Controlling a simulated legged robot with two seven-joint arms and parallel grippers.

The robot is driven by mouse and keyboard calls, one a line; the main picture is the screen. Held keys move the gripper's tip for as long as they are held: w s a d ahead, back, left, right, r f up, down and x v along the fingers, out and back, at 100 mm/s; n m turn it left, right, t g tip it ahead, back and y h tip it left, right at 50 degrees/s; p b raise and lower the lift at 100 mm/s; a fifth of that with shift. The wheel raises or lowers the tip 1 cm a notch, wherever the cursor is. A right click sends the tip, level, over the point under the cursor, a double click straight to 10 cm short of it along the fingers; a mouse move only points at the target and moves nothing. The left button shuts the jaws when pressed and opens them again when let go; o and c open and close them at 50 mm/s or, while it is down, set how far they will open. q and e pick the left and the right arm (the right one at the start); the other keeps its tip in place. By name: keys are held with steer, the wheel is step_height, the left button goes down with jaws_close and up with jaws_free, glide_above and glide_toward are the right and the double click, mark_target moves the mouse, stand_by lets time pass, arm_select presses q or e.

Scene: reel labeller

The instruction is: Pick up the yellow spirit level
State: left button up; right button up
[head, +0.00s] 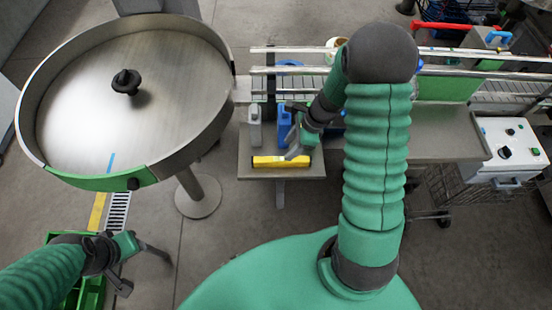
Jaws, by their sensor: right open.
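The yellow spirit level (270,162) lies flat on a small grey shelf (249,143) at the front of the conveyor. A dark patch shows near its middle, and part of it is close to or under my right gripper. My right gripper (292,147) is open, reaching in from the right above the level's back edge; I cannot tell whether it touches. My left gripper (144,270) is open and empty at the lower left, far from the level, above the floor by a green crate (91,292).
A grey bottle (255,128) and a blue bottle (285,121) stand on the shelf behind the level. A large round metal table (70,110) is at left. The conveyor (480,63) runs along the back. A control box (509,147) is at right. Floor in front of the shelf is clear.

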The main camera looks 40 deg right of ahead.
mark_target(283, 159)
step_height(283, 159, down, 5)
steer(key=shift+r+p, duration=0.15)
steer(key=shift+p, duration=0.4)
steer(key=a+f, duration=0.1)
steer(key=w+a+f, duration=0.1)
steer(key=f, duration=0.1)
steer(key=shift+w+a+f+p, duration=0.1)
steer(key=shift+f+p, duration=0.1)
steer(key=shift+p, duration=0.15)
steer(key=shift+w+a, duration=0.1)
steer(key=shift+a, duration=0.35)
steer(key=shift+a+r, duration=0.1)
steer(key=shift+c, duration=2)
steer(key=shift+s+d, duration=0.2)
steer(key=shift+d, duration=0.2)
steer(key=c, duration=0.5)
steer(key=shift+d, duration=0.3)
jaws_close()
arm_select(q)
steer(key=shift+s+d+r, duration=0.25)
steer(key=shift+d+r, duration=0.3)
steer(key=shift+r, duration=0.1)
steer(key=shift+s+d+r, duration=0.25)
steer(key=shift+d+r, duration=0.25)
steer(key=shift+r, duration=0.1)
arm_select(e)
steer(key=shift+a, duration=0.1)
